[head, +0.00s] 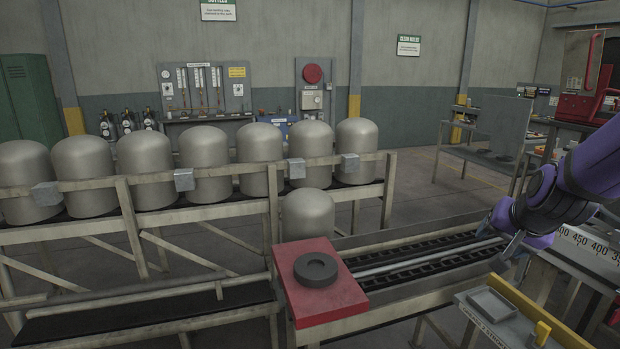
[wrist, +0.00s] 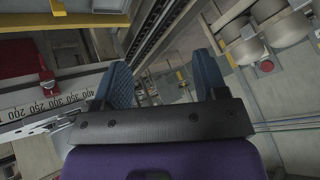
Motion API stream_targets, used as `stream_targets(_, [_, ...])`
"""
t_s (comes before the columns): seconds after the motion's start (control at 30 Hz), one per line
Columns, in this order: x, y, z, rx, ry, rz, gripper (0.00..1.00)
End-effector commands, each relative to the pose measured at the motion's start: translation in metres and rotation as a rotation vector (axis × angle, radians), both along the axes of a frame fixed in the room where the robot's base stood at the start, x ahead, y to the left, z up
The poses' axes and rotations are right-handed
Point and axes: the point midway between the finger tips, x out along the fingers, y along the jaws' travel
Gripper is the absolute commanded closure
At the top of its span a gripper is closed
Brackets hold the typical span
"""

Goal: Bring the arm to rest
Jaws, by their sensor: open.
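My purple arm (head: 575,185) comes in from the right edge in the head view. My gripper (head: 497,246) hangs at its end, near the right part of the conveyor rail, and its fingers are small and partly dark there. In the wrist view my gripper (wrist: 163,80) shows two blue fingers held wide apart with nothing between them. No object is in the grip.
A red block (head: 345,303) with a dark ring (head: 316,268) stands at the conveyor's (head: 430,262) near end. Several grey cylinders (head: 204,160) line a rack behind. A ruler scale (head: 590,243) and a grey tray (head: 491,304) lie close to my gripper.

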Motion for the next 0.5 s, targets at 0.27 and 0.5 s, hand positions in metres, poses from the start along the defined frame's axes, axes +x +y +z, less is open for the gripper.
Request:
stream_targets(0.27, [-0.058, 0.046, 0.059, -0.025, 0.043, 0.253, 0.34])
stream_targets(0.5, [-0.123, 0.07, 0.095, -0.114, 0.103, 0.433, 0.34])
